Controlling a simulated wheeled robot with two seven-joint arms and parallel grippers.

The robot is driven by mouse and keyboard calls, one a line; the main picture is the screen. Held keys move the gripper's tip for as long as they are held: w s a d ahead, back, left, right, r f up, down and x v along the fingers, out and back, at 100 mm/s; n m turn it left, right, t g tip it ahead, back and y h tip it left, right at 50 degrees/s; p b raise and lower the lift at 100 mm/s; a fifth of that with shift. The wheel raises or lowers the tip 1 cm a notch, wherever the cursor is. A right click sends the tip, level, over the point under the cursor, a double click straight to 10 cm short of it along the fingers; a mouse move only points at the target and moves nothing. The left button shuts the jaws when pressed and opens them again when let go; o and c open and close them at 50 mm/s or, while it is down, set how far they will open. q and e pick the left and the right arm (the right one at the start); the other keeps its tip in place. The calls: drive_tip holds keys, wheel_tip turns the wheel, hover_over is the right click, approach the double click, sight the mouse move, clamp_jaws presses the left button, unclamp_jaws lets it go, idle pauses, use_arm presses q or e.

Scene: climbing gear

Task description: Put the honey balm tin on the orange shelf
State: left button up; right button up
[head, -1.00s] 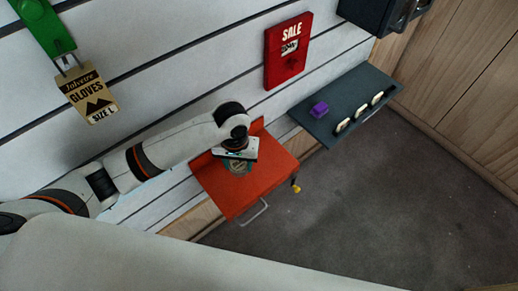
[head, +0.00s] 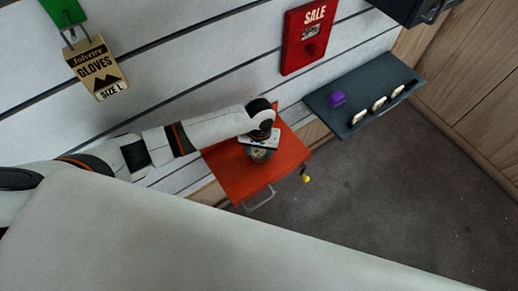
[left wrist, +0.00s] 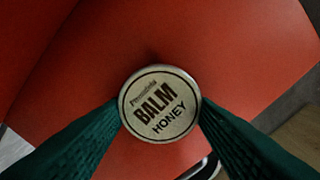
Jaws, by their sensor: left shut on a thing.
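The honey balm tin (left wrist: 160,104) is round with a pale lid reading "BALM HONEY" in the left wrist view. My left gripper (left wrist: 160,112) is shut on it, with a green finger on each side. The orange shelf (left wrist: 225,50) fills most of the background below the tin. In the head view the orange shelf (head: 232,175) is fixed to the slatted wall, and my left gripper (head: 260,153) is over it. The tin is mostly hidden there by the gripper. I cannot tell whether the tin touches the shelf. My right gripper is not in view.
A dark grey shelf (head: 350,118) to the right holds a purple block (head: 337,99) and several pale pieces. A red SALE sign (head: 309,38) and a gloves pack (head: 97,69) hang on the wall. The orange shelf's top looks otherwise clear.

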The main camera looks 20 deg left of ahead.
sight(259, 153)
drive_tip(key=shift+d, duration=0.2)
use_arm(q)
drive_tip(key=o, duration=1)
drive_tip(key=shift+f, duration=0.1)
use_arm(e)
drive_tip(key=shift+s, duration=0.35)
use_arm(q)
wheel_tip(259, 153, up, 12)
drive_tip(key=shift+r+p, duration=0.15)
drive_tip(key=shift+p, duration=0.5)
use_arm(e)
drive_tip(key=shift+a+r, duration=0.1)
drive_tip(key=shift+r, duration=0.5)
